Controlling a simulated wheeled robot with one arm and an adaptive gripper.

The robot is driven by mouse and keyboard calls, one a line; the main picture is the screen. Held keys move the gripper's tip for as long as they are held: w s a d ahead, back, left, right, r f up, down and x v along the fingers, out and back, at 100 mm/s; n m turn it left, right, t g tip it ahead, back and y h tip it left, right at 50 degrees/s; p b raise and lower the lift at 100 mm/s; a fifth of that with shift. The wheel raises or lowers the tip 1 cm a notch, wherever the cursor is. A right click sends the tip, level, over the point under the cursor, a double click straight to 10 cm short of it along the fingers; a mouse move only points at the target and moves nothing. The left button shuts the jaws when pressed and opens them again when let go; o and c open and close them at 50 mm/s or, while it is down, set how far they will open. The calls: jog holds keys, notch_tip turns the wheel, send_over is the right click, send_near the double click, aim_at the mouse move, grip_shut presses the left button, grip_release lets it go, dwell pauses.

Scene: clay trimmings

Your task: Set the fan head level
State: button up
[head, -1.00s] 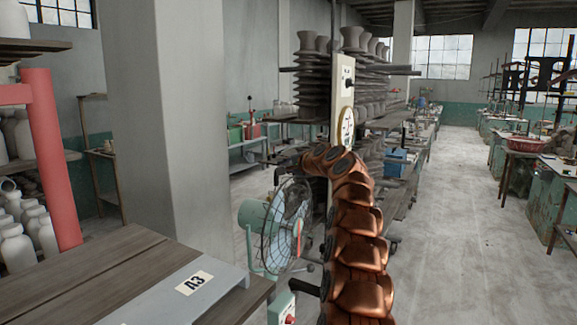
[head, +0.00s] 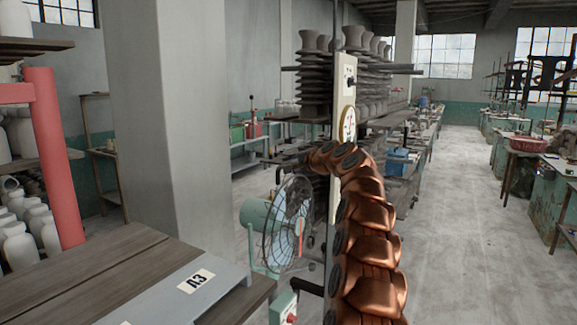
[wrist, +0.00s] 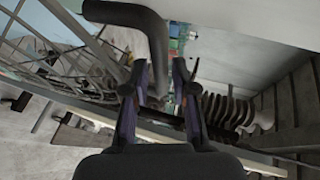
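The fan's cage wires (wrist: 65,60) fill the upper left of the wrist view. In the head view my gripper is mostly hidden behind the arm.
A tall pale post with a dial (head: 347,125) stands just behind my arm. A wooden table with a grey board marked A3 (head: 160,300) is at the front left. A red upright (head: 52,150) and a pillar (head: 175,110) stand left. The aisle floor (head: 450,240) at right is clear.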

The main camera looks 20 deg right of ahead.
jog(key=shift+s+r, duration=0.15)
jog(key=shift+s, duration=0.5)
jog(key=shift+v, duration=0.8)
jog(key=v, duration=0.7)
jog(key=shift+s+d, duration=0.1)
jog(key=shift+s, duration=0.05)
